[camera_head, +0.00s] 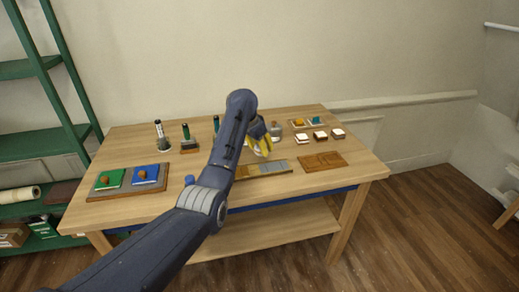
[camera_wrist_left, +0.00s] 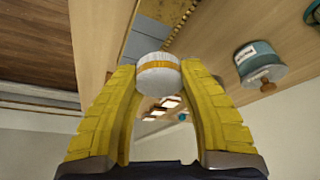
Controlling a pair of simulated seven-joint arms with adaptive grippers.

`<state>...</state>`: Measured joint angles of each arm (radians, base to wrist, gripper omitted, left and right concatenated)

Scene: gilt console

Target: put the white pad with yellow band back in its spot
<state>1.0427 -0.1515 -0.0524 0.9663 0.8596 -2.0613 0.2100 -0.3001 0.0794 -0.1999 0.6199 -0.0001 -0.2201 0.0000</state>
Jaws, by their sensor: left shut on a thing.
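The white pad with yellow band (camera_wrist_left: 158,75) is a short round piece with a yellow stripe across its side. My left gripper (camera_wrist_left: 158,84) is shut on it, with one yellow finger on each side, in the left wrist view. In the head view the left gripper (camera_head: 264,142) is above the back middle of the table, over the far side of a long tray with grey-blue sections (camera_head: 262,169). The pad cannot be made out there. Which place is its spot is not clear from the frames. My right gripper is not in view.
A brown wooden board (camera_head: 322,161) lies right of the long tray. Several white-topped blocks (camera_head: 320,136) stand behind it. A grey jar (camera_head: 276,130) is close behind my gripper. Dark-handled stamps (camera_head: 187,140) stand left. A board with green and blue squares (camera_head: 128,180) lies front left.

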